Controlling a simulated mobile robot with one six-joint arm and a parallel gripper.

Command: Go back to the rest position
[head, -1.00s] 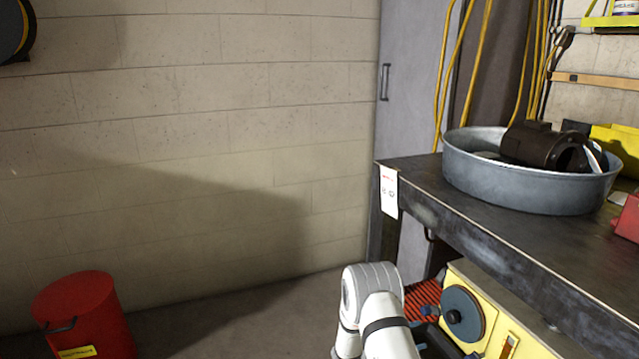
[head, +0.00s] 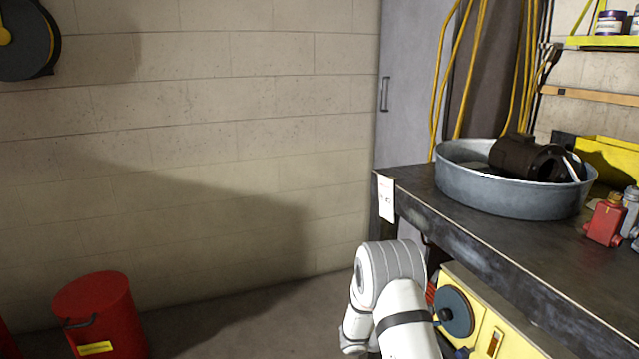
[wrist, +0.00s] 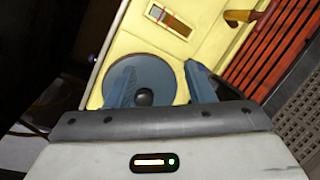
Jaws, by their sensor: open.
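My gripper (wrist: 163,85) shows in the wrist view with its two blue-grey fingers spread apart and nothing between them. Behind the fingers is a yellow panel with a round blue-grey disc (wrist: 157,72) that has a dark knob. The fingers overlap the disc in the picture; I cannot tell whether they touch it. In the head view my white arm stands at the lower middle, in front of the bench, and hides part of the yellow unit (head: 515,345) under it. A dark motor (head: 530,158) lies in a round grey metal tub (head: 500,196) on the bench.
The dark workbench (head: 470,235) fills the right side, its edge close to my arm. A red motor (head: 606,222) stands at its right. A red bin (head: 100,315) stands on the floor at the left. Floor between bin and arm is clear. An orange-red slatted part (wrist: 275,45) shows at wrist-view right.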

